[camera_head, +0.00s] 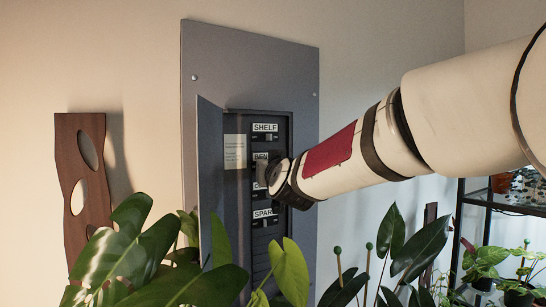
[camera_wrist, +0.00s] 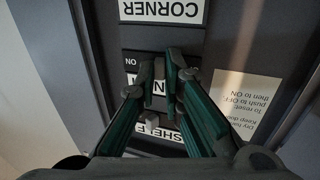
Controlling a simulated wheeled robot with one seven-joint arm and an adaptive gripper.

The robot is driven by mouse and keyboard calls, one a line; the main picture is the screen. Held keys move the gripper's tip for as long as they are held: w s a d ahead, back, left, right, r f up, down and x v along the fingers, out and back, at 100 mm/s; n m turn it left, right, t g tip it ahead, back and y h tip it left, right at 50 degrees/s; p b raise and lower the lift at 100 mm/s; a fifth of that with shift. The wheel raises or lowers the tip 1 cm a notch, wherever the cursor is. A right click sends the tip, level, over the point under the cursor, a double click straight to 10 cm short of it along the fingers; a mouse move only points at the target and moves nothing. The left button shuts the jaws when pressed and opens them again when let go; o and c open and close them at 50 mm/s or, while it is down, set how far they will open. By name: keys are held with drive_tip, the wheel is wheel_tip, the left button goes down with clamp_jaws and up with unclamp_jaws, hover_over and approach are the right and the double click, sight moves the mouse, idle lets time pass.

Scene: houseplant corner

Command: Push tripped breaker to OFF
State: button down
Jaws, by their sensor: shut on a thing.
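The breaker panel (camera_head: 200,60) is a grey box on the wall, its narrow door (camera_head: 210,170) swung open at the left. Inside is a column of labelled breakers, SHELF (camera_head: 265,127) at the top and SPARE (camera_head: 263,213) lower down. My gripper (camera_head: 265,176) is at the middle rows and covers part of their labels. In the wrist view, which is upside down, my gripper (camera_wrist: 159,72) has its fingertips close together at the breaker between CORNER (camera_wrist: 161,11) and SHELF (camera_wrist: 158,134). It is shut on that breaker's handle, mostly hidden between the tips; the handle's exact position cannot be told.
Large-leaved plants (camera_head: 150,250) stand in front of the panel's lower part. A wooden wall piece (camera_head: 90,190) hangs left; a plant shelf (camera_head: 500,207) stands right.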

drive_tip(key=shift+s+f+h+p, duration=0.2)
drive_tip(key=shift+h+p, duration=0.1)
drive_tip(key=shift+p, duration=0.25)
drive_tip(key=c, duration=1.7)
unclamp_jaws()
drive_tip(key=shift+s+r, duration=0.1)
drive_tip(key=shift+s, duration=0.05)
drive_tip(key=v, duration=0.8)
drive_tip(key=s+d+f+m+g+h, duration=0.1)
drive_tip(key=s+d+f+g, duration=0.3)
drive_tip(key=s, duration=0.7)
drive_tip(key=s+d+f+m+g+h, duration=0.1)
drive_tip(key=s+d+f+g+h, duration=0.1)
drive_tip(key=s+d+f, duration=0.6)
drive_tip(key=s+d+f+m+g+h, duration=0.1)
drive_tip(key=s+d+f+g, duration=0.4)
drive_tip(key=s+d, duration=0.6)
drive_tip(key=shift+s+d+f+g+h, duration=0.1)
drive_tip(key=shift+s+f, duration=0.2)
drive_tip(key=shift+s, duration=0.55)
drive_tip(key=shift+s+d+f+g+h, duration=0.1)
drive_tip(key=shift+s+f, duration=0.2)
drive_tip(key=shift+s, duration=0.55)
drive_tip(key=shift+s+d+f+g+h, duration=0.1)
drive_tip(key=shift+s+f, duration=0.15)
drive_tip(key=shift+s, duration=0.6)
